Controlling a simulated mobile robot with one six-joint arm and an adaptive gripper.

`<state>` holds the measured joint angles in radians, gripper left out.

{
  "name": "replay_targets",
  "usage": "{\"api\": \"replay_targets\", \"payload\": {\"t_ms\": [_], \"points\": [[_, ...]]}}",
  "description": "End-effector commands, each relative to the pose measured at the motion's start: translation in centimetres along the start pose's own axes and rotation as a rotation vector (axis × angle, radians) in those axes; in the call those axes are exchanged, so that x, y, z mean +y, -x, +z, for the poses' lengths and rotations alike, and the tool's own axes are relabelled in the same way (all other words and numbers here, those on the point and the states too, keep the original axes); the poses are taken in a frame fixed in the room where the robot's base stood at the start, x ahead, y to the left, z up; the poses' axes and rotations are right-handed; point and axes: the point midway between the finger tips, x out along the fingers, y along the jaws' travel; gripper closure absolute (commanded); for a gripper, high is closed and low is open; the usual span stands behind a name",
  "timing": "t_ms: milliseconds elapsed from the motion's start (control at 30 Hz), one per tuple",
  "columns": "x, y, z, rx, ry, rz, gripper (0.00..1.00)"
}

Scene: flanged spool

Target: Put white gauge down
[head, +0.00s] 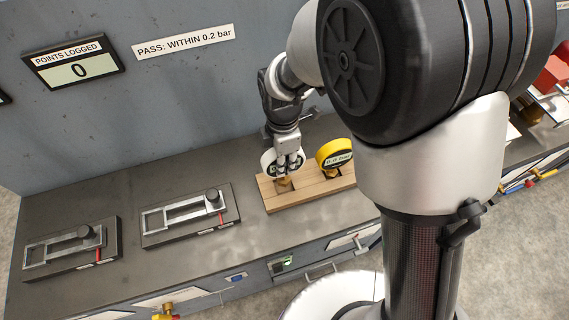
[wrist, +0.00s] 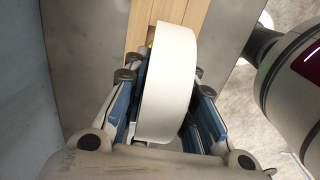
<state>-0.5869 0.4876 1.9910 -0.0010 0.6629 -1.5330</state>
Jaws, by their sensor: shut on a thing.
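My gripper (head: 289,161) is shut on the white gauge (head: 268,161) at the wooden rack (head: 309,195). In the wrist view, the white gauge (wrist: 168,85) stands edge-on between the blue-padded fingers of my gripper (wrist: 163,85). In the head view the fingers hide part of the gauge's face. The gauge is over the left part of the rack, above a brass fitting; I cannot tell whether it rests in its slot. A yellow gauge (head: 334,153) stands upright in the right part of the rack.
Two slide fixtures with metal frames, a left one (head: 72,247) and a right one (head: 187,216), lie on the grey bench (head: 130,193). A wall display (head: 74,64) reads POINTS LOGGED 0. A sign (head: 184,42) reads PASS: WITHIN 0.2 bar. The bench behind the fixtures is clear.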

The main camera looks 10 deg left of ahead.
Motion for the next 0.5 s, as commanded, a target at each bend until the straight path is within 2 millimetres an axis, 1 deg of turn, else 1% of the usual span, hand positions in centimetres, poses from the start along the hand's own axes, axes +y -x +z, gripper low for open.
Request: {"api": "replay_targets", "payload": {"t_ms": [167,333,400,500], "points": [[0.0,-1.4,0.0,0.000,0.000,-0.002,1.00],[0.0,-4.1,0.0,0.000,0.000,-0.001,1.00],[0.0,-4.5,0.0,0.000,0.000,0.000,1.00],[0.0,-4.4,0.0,0.000,0.000,0.002,1.00]]}}
